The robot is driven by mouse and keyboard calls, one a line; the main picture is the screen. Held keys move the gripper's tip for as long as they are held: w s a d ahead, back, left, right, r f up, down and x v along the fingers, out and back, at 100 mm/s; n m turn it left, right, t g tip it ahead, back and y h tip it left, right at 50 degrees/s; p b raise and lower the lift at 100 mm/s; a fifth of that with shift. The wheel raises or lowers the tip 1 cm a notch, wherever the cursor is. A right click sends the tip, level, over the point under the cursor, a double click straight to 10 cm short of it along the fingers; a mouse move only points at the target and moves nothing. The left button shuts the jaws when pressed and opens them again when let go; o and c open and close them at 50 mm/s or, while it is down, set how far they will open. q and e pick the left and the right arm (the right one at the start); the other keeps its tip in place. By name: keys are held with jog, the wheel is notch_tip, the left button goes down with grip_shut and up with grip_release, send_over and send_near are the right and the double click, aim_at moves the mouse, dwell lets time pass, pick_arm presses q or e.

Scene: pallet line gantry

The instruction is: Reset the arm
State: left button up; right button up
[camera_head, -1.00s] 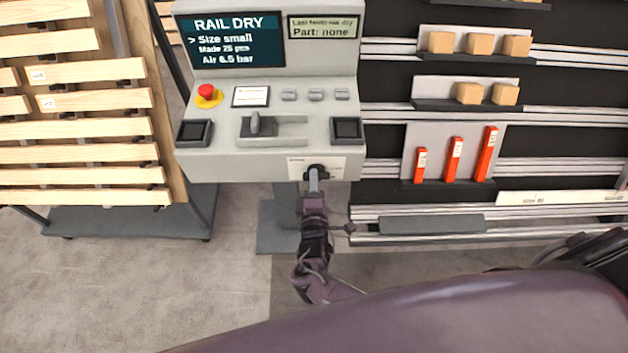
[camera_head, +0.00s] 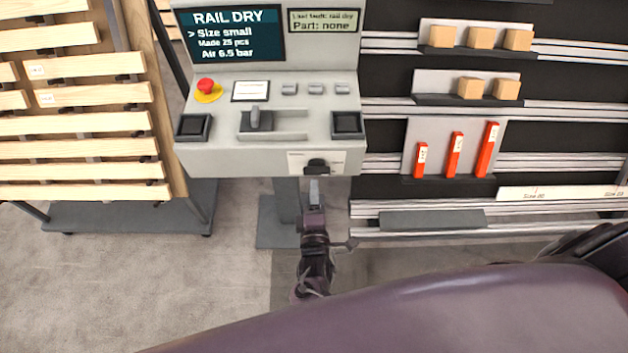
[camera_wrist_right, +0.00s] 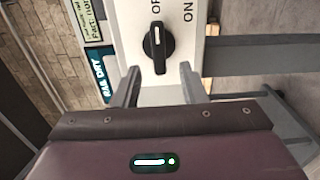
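A grey control console (camera_head: 230,160) stands ahead, its screen (camera_head: 236,35) reading RAIL DRY. A black rotary knob (camera_head: 317,166) sits on its front face. In the right wrist view the knob (camera_wrist_right: 157,48) has a white mark pointing towards OFF, with ON beside it. My right gripper (camera_head: 314,188) is just in front of the knob. In the right wrist view my right gripper (camera_wrist_right: 160,72) is open, its fingers apart and empty, with the knob ahead of the gap. The two do not appear to touch. My left gripper is out of view.
A red stop button (camera_head: 206,86) and a slide lever (camera_head: 255,119) are on the console top. A rack of wooden slats (camera_head: 80,125) stands left. Shelves at right hold wooden blocks (camera_head: 470,88) and red pieces (camera_head: 486,150). The floor (camera_head: 130,280) at front left is clear.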

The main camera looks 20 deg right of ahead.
jog(key=shift+v, duration=1.25)
jog(key=s+d+f+m+g+y, duration=0.1)
jog(key=s+d+f+m+g, duration=0.15)
jog(key=f, duration=0.45)
jog(key=s+d+f+m+g+y, duration=0.1)
jog(key=s+f+g, duration=0.15)
jog(key=f, duration=0.45)
jog(key=s+d+f+m+g+y, duration=0.1)
jog(key=s+d+f+g, duration=0.1)
jog(key=s+f, duration=0.35)
jog(key=s+d+f+m+g+y, duration=0.1)
jog(key=s+d+f+m+g, duration=0.1)
jog(key=s+f+m+g, duration=0.2)
jog(key=s+d+f+m+g+y, duration=0.1)
jog(key=s+d+f+m+g, duration=0.2)
jog(key=s+f, duration=0.8)
jog(key=s+m+g, duration=0.1)
jog(key=s+g, duration=0.1)
jog(key=s, duration=0.6)
jog(key=shift+d+f, duration=0.25)
jog(key=shift+d, duration=0.05)
jog(key=shift+s, duration=0.15)
